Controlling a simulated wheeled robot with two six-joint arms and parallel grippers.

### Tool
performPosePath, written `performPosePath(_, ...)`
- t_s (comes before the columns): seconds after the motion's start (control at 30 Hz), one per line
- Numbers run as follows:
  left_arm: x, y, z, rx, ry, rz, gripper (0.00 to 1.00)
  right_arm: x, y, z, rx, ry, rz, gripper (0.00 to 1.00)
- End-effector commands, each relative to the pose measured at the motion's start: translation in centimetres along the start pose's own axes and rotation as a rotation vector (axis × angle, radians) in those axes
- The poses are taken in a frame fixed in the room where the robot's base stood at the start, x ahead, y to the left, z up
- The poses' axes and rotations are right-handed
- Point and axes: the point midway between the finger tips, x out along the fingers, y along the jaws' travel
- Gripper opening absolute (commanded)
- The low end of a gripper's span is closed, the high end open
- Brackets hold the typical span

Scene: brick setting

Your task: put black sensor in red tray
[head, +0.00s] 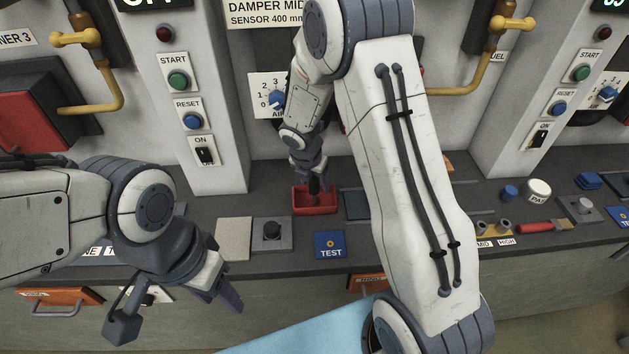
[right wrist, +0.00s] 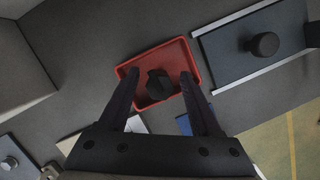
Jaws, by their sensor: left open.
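The red tray (head: 315,209) sits on the dark counter below the middle panel, and it also shows in the right wrist view (right wrist: 187,47). A black sensor (right wrist: 159,84) is inside the tray in the right wrist view. My right gripper (right wrist: 160,76) is open above the tray, with one finger on each side of the sensor and gaps between. In the head view its fingers (head: 314,178) partly hide the tray and sensor. My left gripper (head: 228,294) is open and empty in front of the counter's edge at lower left.
A dark tray with a round black part (right wrist: 264,44) is right of the red tray. A red-handled tool (head: 540,227) lies far right. Wall columns stand behind.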

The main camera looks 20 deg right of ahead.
Motion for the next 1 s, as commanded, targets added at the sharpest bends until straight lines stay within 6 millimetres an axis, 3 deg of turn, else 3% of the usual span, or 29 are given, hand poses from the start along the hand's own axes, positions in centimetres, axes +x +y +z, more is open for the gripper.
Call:
performPosePath(0.37, -0.4, 0.0, 0.0, 0.000, 0.000, 0.000, 0.50, -0.8, 0.1, 0.2, 0.001, -0.002, 0.002, 0.64)
performPosePath(0.8, -1.6, 0.1, -0.1, -0.001, 0.000, 0.000, 0.50, -9.5, 0.1, 0.2, 0.001, -0.003, 0.004, 0.64)
performPosePath(1.0, -1.6, 0.1, -0.1, -0.001, 0.000, 0.000, 0.50, -11.8, 0.1, 0.1, 0.000, -0.002, 0.002, 0.64)
